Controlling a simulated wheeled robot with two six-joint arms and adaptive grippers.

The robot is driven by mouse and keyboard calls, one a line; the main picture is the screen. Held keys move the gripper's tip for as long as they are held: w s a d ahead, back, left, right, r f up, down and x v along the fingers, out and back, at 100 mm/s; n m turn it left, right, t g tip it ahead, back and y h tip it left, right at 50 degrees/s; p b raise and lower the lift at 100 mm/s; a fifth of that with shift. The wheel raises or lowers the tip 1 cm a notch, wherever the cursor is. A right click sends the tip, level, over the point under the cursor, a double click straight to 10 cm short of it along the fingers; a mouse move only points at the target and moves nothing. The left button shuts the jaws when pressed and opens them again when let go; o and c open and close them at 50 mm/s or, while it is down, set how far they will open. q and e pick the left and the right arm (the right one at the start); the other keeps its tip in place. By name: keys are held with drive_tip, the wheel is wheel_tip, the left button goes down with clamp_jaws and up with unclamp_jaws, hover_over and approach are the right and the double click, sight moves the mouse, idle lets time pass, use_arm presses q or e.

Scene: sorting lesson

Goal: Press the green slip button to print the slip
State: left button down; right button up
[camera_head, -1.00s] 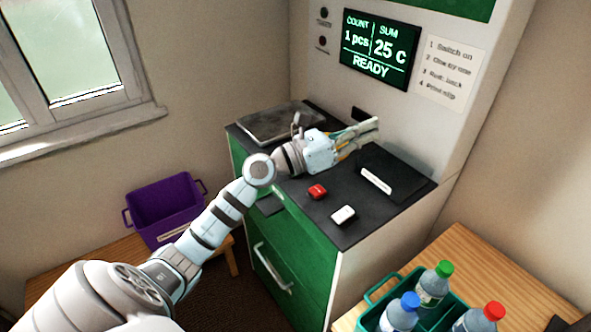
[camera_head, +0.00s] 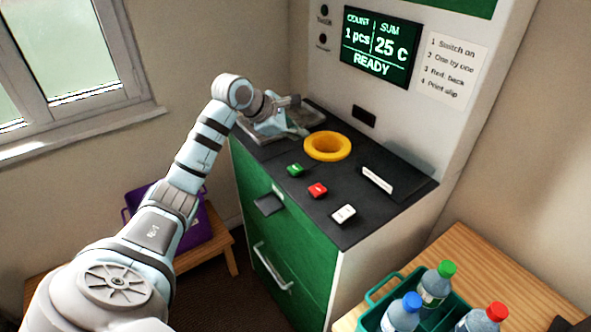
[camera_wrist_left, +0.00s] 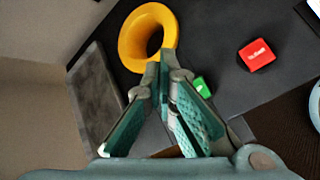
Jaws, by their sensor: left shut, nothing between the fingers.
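The green button (camera_head: 295,170) is on the dark counter top, left of a red button (camera_head: 317,190) and a white button (camera_head: 343,214). My left gripper (camera_head: 299,130) is shut and empty, behind and apart from the green button in the head view, near the grey plate. In the left wrist view, the gripper (camera_wrist_left: 164,62) points past the green button (camera_wrist_left: 203,87), which shows just right of the fingers, with the red button (camera_wrist_left: 257,54) farther right. The screen (camera_head: 379,48) reads 1 pcs, 25 C, READY. My right gripper is not in view.
A yellow ring (camera_head: 346,149) stands on the counter behind the buttons, close to the fingertips. A white-labelled strip (camera_head: 377,180) lies right of it. A teal crate (camera_head: 374,318) of bottles is at lower right, a purple bin (camera_head: 218,232) at lower left.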

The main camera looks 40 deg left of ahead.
use_arm(q)
drive_tip(key=b, duration=0.6)
hover_over(297, 170)
wheel_tip(297, 170, down, 7)
drive_tip(key=shift+f, duration=0.55)
drive_tip(key=shift+f, duration=0.1)
idle(0.4)
drive_tip(key=shift+f+b, duration=0.3)
drive_tip(key=shift+b, duration=0.05)
